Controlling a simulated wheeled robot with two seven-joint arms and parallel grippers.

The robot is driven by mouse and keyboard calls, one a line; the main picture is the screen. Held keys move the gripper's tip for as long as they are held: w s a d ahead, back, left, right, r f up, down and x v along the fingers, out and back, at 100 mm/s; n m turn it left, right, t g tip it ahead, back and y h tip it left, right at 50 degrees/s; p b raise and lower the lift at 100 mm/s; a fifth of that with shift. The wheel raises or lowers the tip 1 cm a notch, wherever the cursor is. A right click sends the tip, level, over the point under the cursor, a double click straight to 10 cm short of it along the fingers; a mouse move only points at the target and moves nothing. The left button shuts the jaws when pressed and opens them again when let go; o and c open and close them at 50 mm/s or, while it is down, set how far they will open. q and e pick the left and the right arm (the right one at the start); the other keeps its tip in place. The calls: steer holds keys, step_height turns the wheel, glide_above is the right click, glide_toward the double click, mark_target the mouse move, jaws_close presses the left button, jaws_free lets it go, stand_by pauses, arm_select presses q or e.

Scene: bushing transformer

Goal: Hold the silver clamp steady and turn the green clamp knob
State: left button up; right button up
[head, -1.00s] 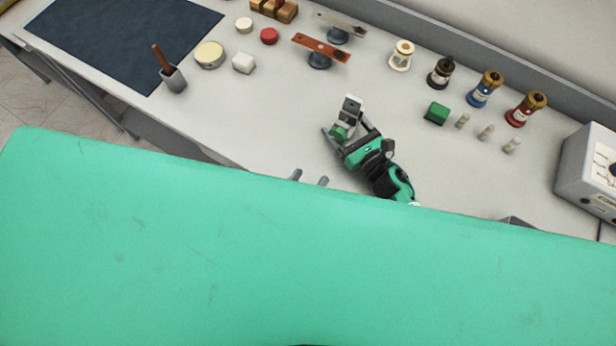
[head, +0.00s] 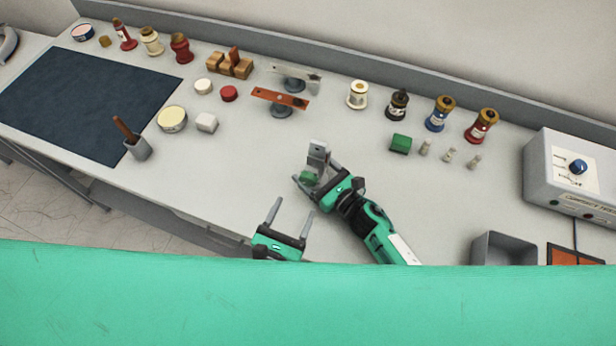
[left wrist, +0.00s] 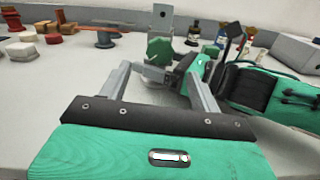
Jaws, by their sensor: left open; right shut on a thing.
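The silver clamp (head: 318,152) stands upright at the middle of the workbench, with its green knob (head: 308,177) low on the near side. My right gripper (head: 314,181) is shut on the clamp, its fingers partly hiding the lower part. In the left wrist view, the clamp's drilled top plate (left wrist: 163,20) rises behind the faceted green knob (left wrist: 159,50), and my right gripper (left wrist: 192,62) reaches in from the right. My left gripper (head: 290,205) is open and empty, nearer the front edge; its fingers (left wrist: 158,78) point at the knob, apart from it.
A green block (head: 400,143) and several small pale pegs (head: 449,155) lie to the right. Bushings (head: 440,114) and an orange strip on a stand (head: 280,100) stand behind. A grey tester box (head: 570,180) and grey bin (head: 490,249) are at right.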

mark_target(307, 182)
arm_select(q)
steer(key=x, duration=1)
